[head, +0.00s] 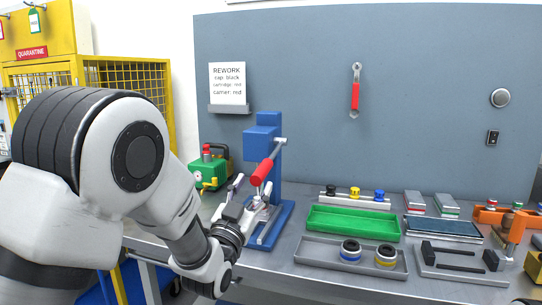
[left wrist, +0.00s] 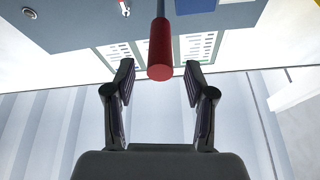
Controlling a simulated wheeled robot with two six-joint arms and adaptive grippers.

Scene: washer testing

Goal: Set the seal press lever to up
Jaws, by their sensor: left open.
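The seal press (head: 265,128) is a blue column on a blue base at the middle of the bench. Its lever is a grey rod with a red handle (head: 262,172), slanting down and toward me from the pivot on the column. My left gripper (head: 253,187) is open, just below and around the handle's lower end. In the left wrist view the red handle (left wrist: 160,50) hangs between the two fingertips of the open gripper (left wrist: 159,72), with a gap on each side. How deep it sits between the fingers is hard to tell. My right gripper is not in view.
A green tray (head: 318,221) and a grey tray (head: 309,256) with two capped parts lie right of the press. A green machine (head: 205,174) stands to its left. A yellow quarantine cage (head: 130,78) is at the left. A red-handled tool (head: 355,97) hangs on the back panel.

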